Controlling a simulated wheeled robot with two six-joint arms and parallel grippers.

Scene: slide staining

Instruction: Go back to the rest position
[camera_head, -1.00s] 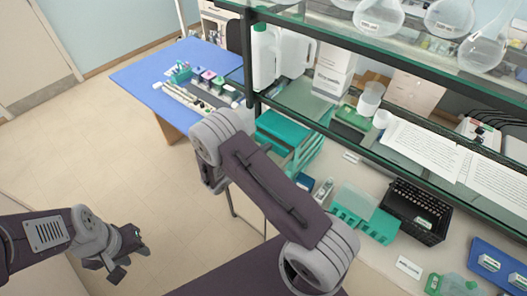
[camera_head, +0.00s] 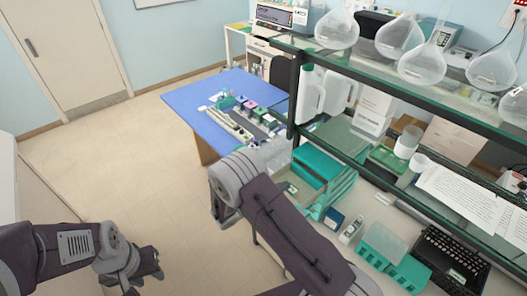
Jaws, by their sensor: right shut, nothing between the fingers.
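My left arm comes in from the left edge. Its gripper (camera_head: 146,272) is low in the picture, over the bare floor, with its dark fingers apart and nothing seen between them. My right arm (camera_head: 285,225) comes up from the bottom edge, and its grey joint (camera_head: 238,175) stands in front of the bench. The right gripper does not show; the arm hides what lies beyond the joint.
A blue table (camera_head: 190,105) with staining bottles and a rack stands beyond my arms. At right is a bench with a glass shelf (camera_head: 440,105) bearing flasks, a teal box (camera_head: 318,165) and a black rack (camera_head: 447,265). The floor (camera_head: 110,150) at left is clear.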

